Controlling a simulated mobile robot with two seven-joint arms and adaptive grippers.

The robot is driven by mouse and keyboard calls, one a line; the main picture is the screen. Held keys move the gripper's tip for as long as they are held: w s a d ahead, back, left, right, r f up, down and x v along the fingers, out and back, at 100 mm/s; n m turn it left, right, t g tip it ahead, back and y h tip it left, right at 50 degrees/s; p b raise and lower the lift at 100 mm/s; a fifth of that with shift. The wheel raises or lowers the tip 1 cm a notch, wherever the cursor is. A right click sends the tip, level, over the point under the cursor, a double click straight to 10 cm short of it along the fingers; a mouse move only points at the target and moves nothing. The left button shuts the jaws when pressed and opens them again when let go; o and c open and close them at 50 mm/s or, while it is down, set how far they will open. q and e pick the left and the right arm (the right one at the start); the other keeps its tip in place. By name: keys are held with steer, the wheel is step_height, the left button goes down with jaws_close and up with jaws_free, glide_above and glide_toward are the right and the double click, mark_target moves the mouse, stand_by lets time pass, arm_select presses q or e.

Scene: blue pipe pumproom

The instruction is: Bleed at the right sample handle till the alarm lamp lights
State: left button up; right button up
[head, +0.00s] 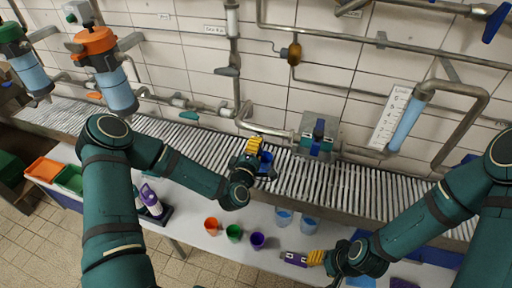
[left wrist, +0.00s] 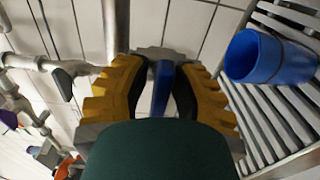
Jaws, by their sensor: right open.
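My left gripper (head: 255,148) is by the pipework above the slatted grating. In the left wrist view its yellow fingers (left wrist: 160,75) are apart, with a blue handle (left wrist: 163,88) showing between them and gaps on either side. I cannot tell if they touch it, or if it is the right sample handle. A blue cup (left wrist: 257,57) stands on the grating beside this gripper, and it also shows in the head view (head: 268,160). An amber lamp (head: 294,54) on the wall looks unlit. My right gripper (head: 311,257) is open at a purple labelled object (head: 293,258) on the table.
A grey box (head: 318,135) and a blue sight tube (head: 407,122) are behind the grating. Pipes run along the tiled wall.

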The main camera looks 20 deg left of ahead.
arm_select(q)
jaws_close()
steer(key=shift+n, duration=0.3)
steer(key=n+b, duration=0.1)
steer(key=n, duration=0.1)
steer(key=shift+n, duration=0.3)
steer(key=n+b, duration=0.1)
steer(key=n, duration=0.2)
steer(key=shift+n, duration=0.3)
steer(key=n+b, duration=0.1)
steer(key=n, duration=0.3)
steer(key=shift+n+b, duration=0.4)
steer(key=shift+n, duration=1.3)
steer(key=shift+r, duration=0.1)
